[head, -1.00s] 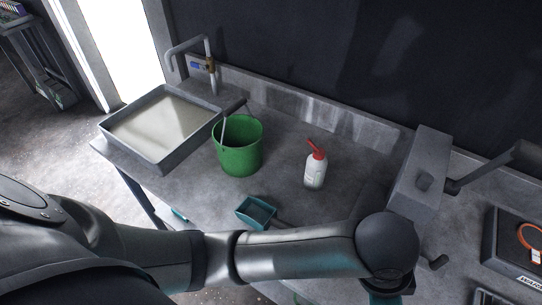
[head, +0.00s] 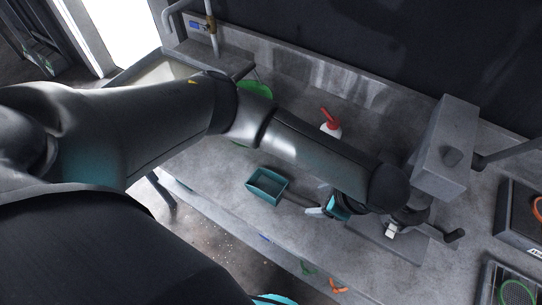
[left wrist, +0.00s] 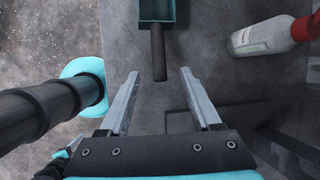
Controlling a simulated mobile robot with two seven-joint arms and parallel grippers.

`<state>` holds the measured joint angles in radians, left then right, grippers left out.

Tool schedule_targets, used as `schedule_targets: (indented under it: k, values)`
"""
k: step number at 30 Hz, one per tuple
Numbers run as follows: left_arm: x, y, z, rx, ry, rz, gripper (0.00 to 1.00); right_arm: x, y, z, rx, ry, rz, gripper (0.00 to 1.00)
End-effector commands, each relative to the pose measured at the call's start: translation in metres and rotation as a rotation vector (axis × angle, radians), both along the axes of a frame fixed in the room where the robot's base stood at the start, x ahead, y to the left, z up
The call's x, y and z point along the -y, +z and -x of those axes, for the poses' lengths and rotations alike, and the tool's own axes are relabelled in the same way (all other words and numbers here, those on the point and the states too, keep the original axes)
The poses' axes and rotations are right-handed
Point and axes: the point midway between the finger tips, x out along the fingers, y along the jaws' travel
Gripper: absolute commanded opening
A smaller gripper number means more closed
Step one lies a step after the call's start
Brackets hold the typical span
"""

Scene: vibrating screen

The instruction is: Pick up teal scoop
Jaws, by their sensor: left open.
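The teal scoop (head: 267,186) lies on the grey bench near its front edge, its grey handle (head: 295,200) pointing right. In the left wrist view the scoop's pan (left wrist: 157,11) is at the top, with its dark handle (left wrist: 158,55) running down toward me. My left gripper (head: 316,211) is open, beside the handle's end in the head view. In the left wrist view its fingertips (left wrist: 159,74) stand either side of the handle's end. I cannot tell how far above the handle they are. My right gripper is not in view.
A white bottle with a red cap (head: 331,129) stands behind my left arm; it also shows in the left wrist view (left wrist: 268,36). A green bucket (head: 259,88) is mostly hidden by my arm. A grey machine (head: 445,145) stands at right. The bench around the scoop is clear.

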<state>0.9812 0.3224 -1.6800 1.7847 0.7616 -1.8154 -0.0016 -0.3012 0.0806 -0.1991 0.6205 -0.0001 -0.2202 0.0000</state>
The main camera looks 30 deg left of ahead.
Motion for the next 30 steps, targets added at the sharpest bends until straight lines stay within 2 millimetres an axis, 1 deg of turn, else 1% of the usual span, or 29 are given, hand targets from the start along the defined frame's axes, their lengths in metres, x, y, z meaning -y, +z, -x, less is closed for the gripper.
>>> schedule_targets:
  k: [1,4,6,11,13,18,21,24,30]
  values:
    - [-0.005,-0.012,-0.002,-0.001,0.002,-0.003,0.65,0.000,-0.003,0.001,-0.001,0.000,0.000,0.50]
    - [-0.011,-0.027,-0.004,-0.002,0.001,-0.001,0.65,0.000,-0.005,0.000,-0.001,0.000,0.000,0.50]
    - [-0.014,-0.033,-0.006,-0.001,0.001,0.001,0.65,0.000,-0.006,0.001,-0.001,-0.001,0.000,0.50]
    - [-0.017,-0.041,-0.007,0.000,0.000,0.001,0.65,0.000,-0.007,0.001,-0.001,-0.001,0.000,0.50]
    - [-0.021,-0.047,-0.008,0.000,0.000,0.001,0.65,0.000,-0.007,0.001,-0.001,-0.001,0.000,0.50]
    - [-0.033,-0.071,-0.011,0.000,0.000,0.000,0.65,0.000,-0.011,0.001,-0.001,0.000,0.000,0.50]
    - [-0.036,-0.082,-0.014,0.000,0.000,0.002,0.65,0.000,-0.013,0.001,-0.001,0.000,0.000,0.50]
    - [-0.038,-0.086,-0.014,0.000,-0.001,0.002,0.65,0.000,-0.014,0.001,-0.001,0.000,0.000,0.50]
    - [-0.038,-0.086,-0.014,0.000,-0.001,0.003,0.65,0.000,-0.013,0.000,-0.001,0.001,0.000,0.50]
